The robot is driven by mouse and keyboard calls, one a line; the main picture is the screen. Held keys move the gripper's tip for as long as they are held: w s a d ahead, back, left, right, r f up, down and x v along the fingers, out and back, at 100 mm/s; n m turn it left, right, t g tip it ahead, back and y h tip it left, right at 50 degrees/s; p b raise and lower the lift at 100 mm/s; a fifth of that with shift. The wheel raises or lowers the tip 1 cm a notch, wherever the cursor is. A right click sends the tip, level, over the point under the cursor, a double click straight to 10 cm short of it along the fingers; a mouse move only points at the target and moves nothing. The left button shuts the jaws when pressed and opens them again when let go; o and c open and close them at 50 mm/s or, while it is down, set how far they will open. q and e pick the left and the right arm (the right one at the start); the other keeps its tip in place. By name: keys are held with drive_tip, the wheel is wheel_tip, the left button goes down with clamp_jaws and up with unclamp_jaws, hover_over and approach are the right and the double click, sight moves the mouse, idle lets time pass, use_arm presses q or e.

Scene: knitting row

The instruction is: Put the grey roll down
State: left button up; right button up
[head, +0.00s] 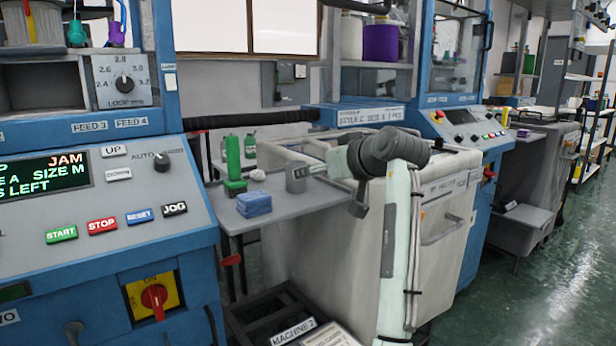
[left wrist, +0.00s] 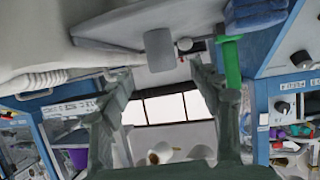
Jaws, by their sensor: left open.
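The grey roll (head: 296,181) stands on the small grey side table (head: 285,205) between the machines. It also shows in the left wrist view (left wrist: 160,50), apart from both fingers. My left gripper (head: 318,170) is open, its fingers pointing left at the roll from the right. In the left wrist view my left gripper's fingertips (left wrist: 160,72) lie either side of the roll's lower end in the picture, with gaps on both sides. My right gripper is not in view.
On the table are a blue folded cloth (head: 254,204), a green cone or bottle-like item (head: 233,160) and a small whitish ball (head: 258,175). A pale fabric bin (head: 325,225) stands right of the table. A dark crate (head: 265,310) is below.

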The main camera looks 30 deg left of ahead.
use_arm(q)
drive_tip(key=shift+v, duration=1.25)
